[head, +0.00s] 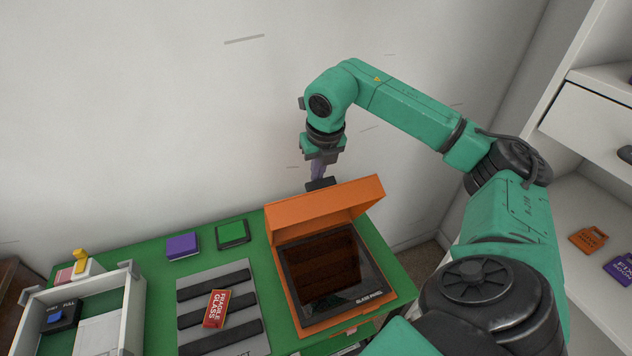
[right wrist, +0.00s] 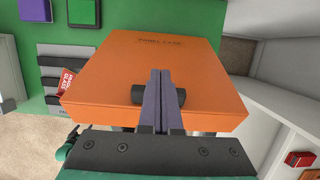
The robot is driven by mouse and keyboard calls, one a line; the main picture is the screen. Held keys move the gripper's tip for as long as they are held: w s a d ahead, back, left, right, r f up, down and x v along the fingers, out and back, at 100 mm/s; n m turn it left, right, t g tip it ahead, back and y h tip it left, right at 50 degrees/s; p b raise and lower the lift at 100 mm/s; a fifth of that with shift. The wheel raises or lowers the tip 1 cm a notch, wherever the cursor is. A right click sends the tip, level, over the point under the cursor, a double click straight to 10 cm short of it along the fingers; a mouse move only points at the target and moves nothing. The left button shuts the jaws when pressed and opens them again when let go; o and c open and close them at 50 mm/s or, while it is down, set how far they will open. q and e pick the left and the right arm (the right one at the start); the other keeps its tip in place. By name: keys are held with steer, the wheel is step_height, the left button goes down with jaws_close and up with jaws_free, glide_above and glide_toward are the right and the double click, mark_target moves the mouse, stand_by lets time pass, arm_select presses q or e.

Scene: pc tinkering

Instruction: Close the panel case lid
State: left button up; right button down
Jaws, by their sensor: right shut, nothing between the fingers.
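The panel case (head: 293,300) is an orange box on the green table, with a dark glass panel (head: 330,268) inside it. Its orange lid (head: 320,212) stands raised at the back, so the case is open. In the right wrist view the outer face of the lid (right wrist: 150,60) fills the middle, with a dark knob or handle (right wrist: 139,95) on it. My right gripper (head: 319,180) is behind and above the lid's top edge, pointing down. Its fingers (right wrist: 158,80) are shut and empty, close to the lid; whether they touch it cannot be told.
A grey slotted rack (head: 247,292) with a red "Fragile Glass" box (head: 215,309) lies left of the case. Purple (head: 182,246) and green (head: 232,233) blocks sit behind it. A white tray (head: 133,315) stands at the left. The wall is close behind the table.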

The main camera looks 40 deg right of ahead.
steer(key=w+p+v, duration=0.1)
steer(key=p+v, duration=0.6)
steer(key=shift+w+d+r, duration=0.25)
steer(key=shift+w+r, duration=0.05)
steer(key=shift+r, duration=0.3)
stand_by(0.9)
